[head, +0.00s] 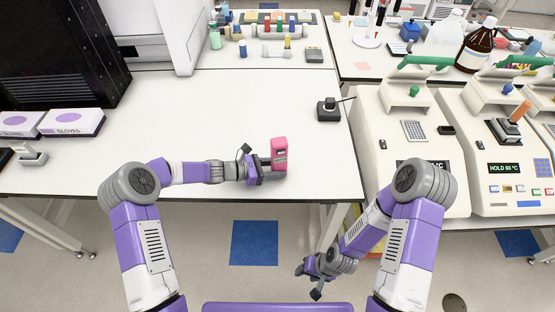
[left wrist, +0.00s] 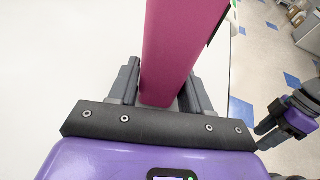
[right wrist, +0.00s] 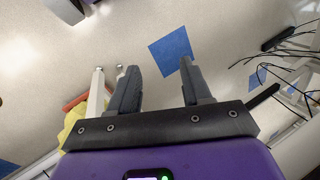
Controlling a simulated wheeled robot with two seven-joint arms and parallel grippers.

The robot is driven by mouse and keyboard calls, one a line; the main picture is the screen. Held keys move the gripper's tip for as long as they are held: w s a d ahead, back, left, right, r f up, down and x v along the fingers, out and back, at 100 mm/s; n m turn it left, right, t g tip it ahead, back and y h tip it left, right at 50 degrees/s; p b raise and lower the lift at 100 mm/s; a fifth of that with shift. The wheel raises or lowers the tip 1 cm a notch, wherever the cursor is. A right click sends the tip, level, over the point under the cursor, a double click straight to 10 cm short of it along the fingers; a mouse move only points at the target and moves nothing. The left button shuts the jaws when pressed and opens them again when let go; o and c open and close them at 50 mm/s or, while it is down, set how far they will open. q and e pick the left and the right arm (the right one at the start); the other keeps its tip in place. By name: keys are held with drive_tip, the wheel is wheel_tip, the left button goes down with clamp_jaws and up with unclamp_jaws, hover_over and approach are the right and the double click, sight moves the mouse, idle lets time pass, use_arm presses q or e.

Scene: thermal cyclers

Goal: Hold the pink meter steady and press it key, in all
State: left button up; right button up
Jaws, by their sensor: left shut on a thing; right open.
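The pink meter (head: 279,152) stands upright near the front edge of the white table, with a small display on its upper face. My left gripper (head: 268,166) is shut on the meter, coming in from its left side. In the left wrist view the pink meter (left wrist: 176,50) sits between the two fingers (left wrist: 160,92). Its key is too small to make out. My right gripper (head: 311,279) is low, in front of the table and below its top, far from the meter. In the right wrist view the right gripper (right wrist: 160,85) is open and empty above the floor.
Thermal cyclers (head: 416,112) stand on the right. A small black device (head: 328,109) sits on the table behind the meter. Glove boxes (head: 72,122) lie at the left, and tube racks (head: 285,48) are at the back. The middle of the white table (head: 190,110) is clear.

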clamp_jaws()
idle(1.4)
